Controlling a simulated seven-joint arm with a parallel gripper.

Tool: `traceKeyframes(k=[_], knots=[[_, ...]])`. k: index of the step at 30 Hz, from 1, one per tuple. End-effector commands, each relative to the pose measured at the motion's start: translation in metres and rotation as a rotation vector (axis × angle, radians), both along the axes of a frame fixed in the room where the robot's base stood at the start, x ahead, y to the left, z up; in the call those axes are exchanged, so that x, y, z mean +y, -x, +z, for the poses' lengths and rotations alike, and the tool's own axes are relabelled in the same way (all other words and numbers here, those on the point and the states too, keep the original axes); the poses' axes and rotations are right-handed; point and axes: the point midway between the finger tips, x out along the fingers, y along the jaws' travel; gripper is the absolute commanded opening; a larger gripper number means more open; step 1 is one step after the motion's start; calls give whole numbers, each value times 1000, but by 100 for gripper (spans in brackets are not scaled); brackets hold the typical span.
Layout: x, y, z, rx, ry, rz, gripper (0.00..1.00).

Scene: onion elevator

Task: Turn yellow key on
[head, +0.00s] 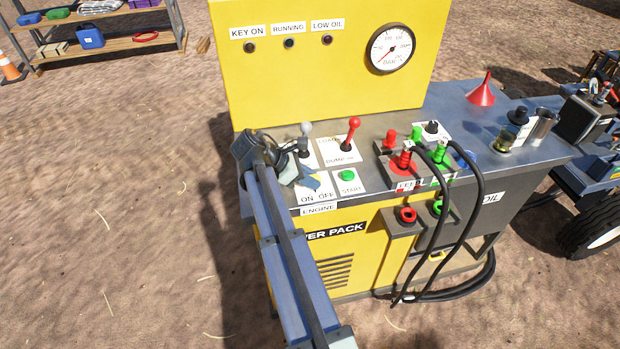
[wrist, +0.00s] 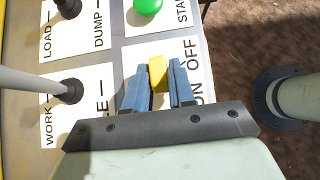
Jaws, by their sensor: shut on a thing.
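The yellow key (wrist: 157,73) stands on the white ON/OFF label plate (wrist: 194,45) of the engine panel. In the wrist view my gripper (wrist: 158,85) has its two blue fingers on either side of the key, shut on it. The key points up the picture, roughly between the fingertips; whether it is turned to ON or OFF I cannot tell. In the head view my gripper (head: 305,183) is at the panel's left front corner, over the ON OFF plate (head: 314,197), and hides the key. The KEY ON lamp (head: 250,47) looks dark.
The green START button (head: 347,175) is just right of my gripper. A grey-knobbed lever (head: 305,130) and a red-knobbed lever (head: 354,125) stand close behind. Black hoses (head: 477,200) hang at the right. Open ground lies left of the machine.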

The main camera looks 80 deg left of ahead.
Motion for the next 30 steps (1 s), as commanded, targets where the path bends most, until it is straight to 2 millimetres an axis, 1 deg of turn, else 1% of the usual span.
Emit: traceKeyframes(k=[1, 9, 15, 22, 30], knots=[[5, 0, 0, -1, 0, -44, 0], [7, 0, 0, -1, 0, -281, 0], [7, -1, 0, 0, 0, -416, 0], [7, -2, 0, 2, -3, -513, 0], [6, -3, -1, 2, -5, -554, 0]])
